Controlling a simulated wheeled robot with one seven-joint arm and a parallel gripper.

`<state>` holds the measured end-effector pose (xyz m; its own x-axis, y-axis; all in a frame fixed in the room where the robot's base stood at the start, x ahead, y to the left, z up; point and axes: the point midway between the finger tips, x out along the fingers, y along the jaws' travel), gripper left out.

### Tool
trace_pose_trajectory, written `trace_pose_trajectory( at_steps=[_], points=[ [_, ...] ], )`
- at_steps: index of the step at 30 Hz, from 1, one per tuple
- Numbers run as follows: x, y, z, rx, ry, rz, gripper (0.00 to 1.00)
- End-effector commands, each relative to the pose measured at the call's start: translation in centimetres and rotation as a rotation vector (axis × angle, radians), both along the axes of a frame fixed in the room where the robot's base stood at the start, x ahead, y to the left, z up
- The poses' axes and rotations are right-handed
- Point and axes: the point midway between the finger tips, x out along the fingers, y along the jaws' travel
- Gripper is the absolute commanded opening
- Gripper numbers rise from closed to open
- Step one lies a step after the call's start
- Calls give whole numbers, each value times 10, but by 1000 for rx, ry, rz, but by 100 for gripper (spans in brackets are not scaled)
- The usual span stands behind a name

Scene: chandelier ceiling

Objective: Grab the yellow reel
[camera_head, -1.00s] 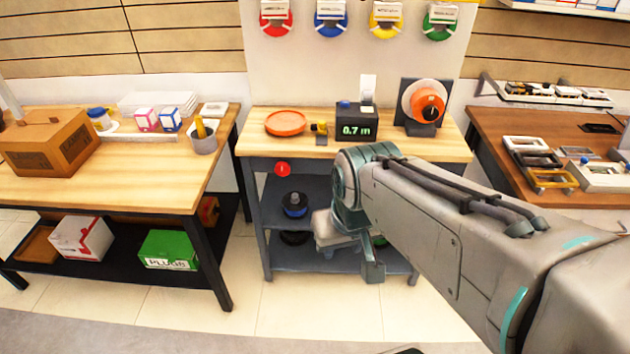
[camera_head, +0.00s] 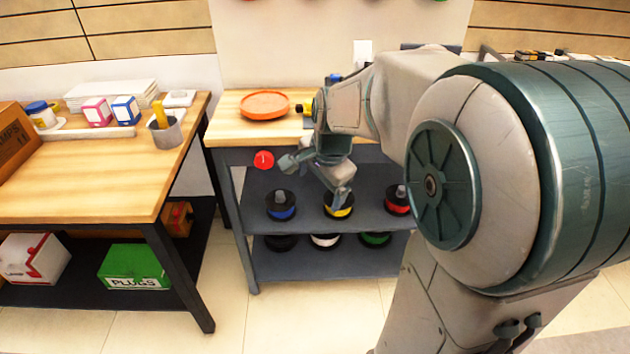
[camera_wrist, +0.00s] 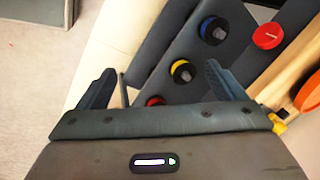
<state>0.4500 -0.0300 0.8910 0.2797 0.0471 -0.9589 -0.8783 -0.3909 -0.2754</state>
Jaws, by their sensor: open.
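The yellow reel (camera_head: 340,212), black-flanged with a yellow winding, stands on the upper shelf under the middle bench, between a blue reel (camera_head: 281,206) and a red reel (camera_head: 397,202). My gripper (camera_head: 317,180) is open and empty in front of that shelf, partly covering the yellow reel in the head view. In the wrist view the yellow reel (camera_wrist: 182,71) lies between the spread fingers of my gripper (camera_wrist: 161,66), nearer the right finger and beyond the tips. The blue reel (camera_wrist: 213,30) and red reel (camera_wrist: 155,101) lie either side of it.
A red round knob (camera_head: 264,159) is at the bench front, left of my gripper. The bench top (camera_head: 225,128) overhangs the shelf and holds an orange plate (camera_head: 265,105). Black, white and green reels (camera_head: 375,239) stand on the lower shelf. A table (camera_head: 90,190) stands left.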

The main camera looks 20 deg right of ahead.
Motion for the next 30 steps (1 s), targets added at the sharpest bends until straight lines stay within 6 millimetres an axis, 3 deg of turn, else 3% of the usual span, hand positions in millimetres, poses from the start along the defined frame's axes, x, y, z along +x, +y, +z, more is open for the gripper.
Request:
trace_pose_trajectory(
  at_steps=[1,8,12,21,27,28,30],
  points=[
    [16,-6,-36,29,7,-98,90],
    [81,-37,-128,173,14,-590,90],
    [118,-58,-191,259,17,-887,90],
    [177,-100,-312,420,11,-1431,90],
    [220,-124,-330,567,-89,-1674,90],
    [227,-134,-311,593,-131,-1693,90],
    [237,-148,-296,634,-186,-1723,90]
  ],
)
